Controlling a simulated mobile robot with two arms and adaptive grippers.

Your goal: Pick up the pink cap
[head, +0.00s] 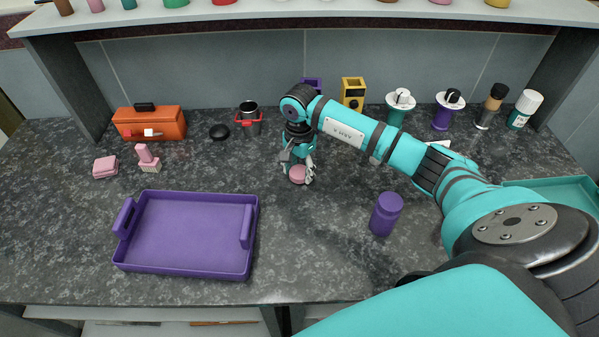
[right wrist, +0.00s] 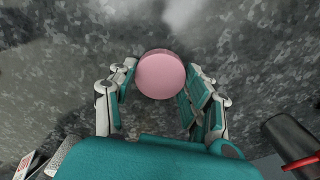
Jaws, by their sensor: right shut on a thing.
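The pink cap (head: 298,174) is a small round disc near the middle of the dark stone counter. My right gripper (head: 297,170) points down at it, with its fingers around the cap. In the right wrist view the cap (right wrist: 160,74) sits between the two fingers of my right gripper (right wrist: 158,90), which is shut on it. Whether the cap still touches the counter I cannot tell. My left gripper does not show.

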